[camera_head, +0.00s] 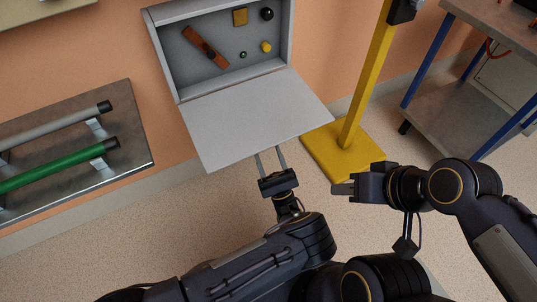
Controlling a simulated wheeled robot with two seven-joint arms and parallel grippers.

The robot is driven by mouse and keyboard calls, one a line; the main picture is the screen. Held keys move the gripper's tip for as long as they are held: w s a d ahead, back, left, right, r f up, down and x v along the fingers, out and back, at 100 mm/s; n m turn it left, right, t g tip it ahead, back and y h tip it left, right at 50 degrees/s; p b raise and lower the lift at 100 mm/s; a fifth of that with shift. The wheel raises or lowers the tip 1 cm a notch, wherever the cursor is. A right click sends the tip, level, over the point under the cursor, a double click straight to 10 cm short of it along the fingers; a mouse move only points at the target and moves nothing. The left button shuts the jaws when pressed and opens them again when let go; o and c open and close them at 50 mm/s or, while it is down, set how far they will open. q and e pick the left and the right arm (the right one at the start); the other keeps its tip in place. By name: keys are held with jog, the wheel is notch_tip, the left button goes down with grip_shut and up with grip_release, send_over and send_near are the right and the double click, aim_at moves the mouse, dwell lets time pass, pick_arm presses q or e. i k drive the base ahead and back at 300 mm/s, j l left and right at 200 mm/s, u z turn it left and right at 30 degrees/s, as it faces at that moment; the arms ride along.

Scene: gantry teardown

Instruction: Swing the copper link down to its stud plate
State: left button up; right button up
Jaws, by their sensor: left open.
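The copper link (194,37) is a flat orange-brown bar inside the open grey wall box (165,55). It lies tilted, from upper left to lower right, with a dark knob or handle at its middle. A square brass-coloured plate (240,17) sits upper right of the link, apart from it; I cannot tell whether it is the stud plate. My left gripper (270,154) is open and empty below the box, its fingertips at the lowered lid's lower edge in the picture. My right gripper (342,188) points left over the yellow stand's base; its finger gap is hidden.
The box's lid (250,115) hangs open toward me. A black knob (267,13), yellow knob (266,47) and small green part (243,55) are in the box. A yellow post (365,85) stands right, beside a blue-legged cart (445,95). A rail panel (135,140) is at left.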

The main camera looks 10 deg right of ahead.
aim_at(191, 35)
jog(key=k+l, duration=0.25)
jog(key=k, duration=0.2)
jog(key=k+l, duration=0.2)
jog(key=k, duration=0.3)
